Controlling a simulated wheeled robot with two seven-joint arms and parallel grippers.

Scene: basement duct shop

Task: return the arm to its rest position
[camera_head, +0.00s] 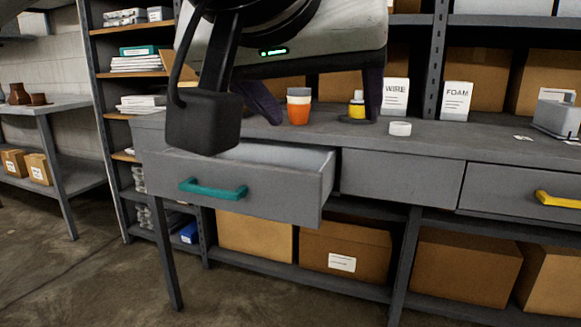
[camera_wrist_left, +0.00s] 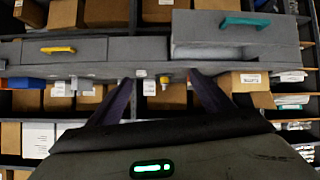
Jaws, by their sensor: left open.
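My left gripper (camera_head: 322,115) hangs in front of the workbench in the head view, its two dark purple fingers spread wide and nothing held between them. The fingers also show in the left wrist view (camera_wrist_left: 160,78), where the scene appears upside down. The gripper's pale body carries a green light. Dark arm parts cover some of the view above the open drawer. My right gripper is in neither view.
The grey workbench (camera_head: 445,143) has a pulled-out drawer (camera_head: 262,200) with a teal handle (camera_head: 213,188). An orange-and-white cup (camera_head: 299,108), a yellow-and-white bottle (camera_head: 357,107) and a white roll (camera_head: 400,129) stand on top. Boxed shelves stand behind; floor at front left is clear.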

